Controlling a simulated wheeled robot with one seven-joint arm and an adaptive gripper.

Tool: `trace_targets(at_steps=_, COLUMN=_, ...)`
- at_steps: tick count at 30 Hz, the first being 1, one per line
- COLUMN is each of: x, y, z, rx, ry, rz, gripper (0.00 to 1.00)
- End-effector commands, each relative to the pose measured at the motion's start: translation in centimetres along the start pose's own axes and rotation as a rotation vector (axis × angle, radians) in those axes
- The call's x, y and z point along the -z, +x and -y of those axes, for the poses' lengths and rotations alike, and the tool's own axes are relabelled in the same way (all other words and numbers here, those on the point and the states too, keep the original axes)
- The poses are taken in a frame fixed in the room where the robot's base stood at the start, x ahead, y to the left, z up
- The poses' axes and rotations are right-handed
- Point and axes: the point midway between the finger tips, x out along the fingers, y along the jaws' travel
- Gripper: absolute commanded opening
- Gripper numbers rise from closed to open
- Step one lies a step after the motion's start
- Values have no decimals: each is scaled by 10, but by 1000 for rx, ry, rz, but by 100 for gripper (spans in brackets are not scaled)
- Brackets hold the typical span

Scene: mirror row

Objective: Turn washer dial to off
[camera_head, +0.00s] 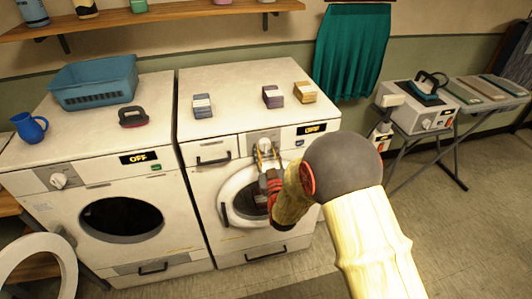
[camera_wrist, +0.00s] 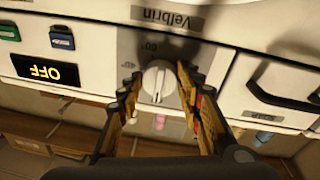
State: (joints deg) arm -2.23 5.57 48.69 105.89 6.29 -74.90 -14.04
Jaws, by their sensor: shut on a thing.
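The right-hand white washer (camera_head: 240,105) has a white round dial (camera_head: 264,146) on its front panel. In the wrist view, which is upside down, the dial (camera_wrist: 158,84) sits between my two fingers, its ridge nearly upright in the picture. My gripper (camera_head: 268,160) is shut on the dial, one finger on each side. The washer's lit display (camera_head: 311,128) is small in the head view; in the wrist view the display (camera_wrist: 46,70) reads OFF, inverted. My fingers hide part of the dial's surroundings.
Open floor lies at right.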

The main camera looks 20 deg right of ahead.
Motion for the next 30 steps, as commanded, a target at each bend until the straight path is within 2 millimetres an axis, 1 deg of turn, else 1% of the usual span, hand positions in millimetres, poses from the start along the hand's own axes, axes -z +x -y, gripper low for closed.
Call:
trace_targets(at_steps=11, x=1, y=0, z=0, rx=1, ry=-4, rz=-1, gripper=10)
trace_targets(at_steps=12, x=1, y=0, z=0, rx=1, ry=-4, rz=-1, gripper=38)
trace_targets(at_steps=21, x=0, y=0, z=0, rx=1, ry=-4, rz=-1, gripper=54)
trace_targets(at_steps=30, x=0, y=-1, z=0, rx=1, ry=-3, rz=-1, gripper=54)
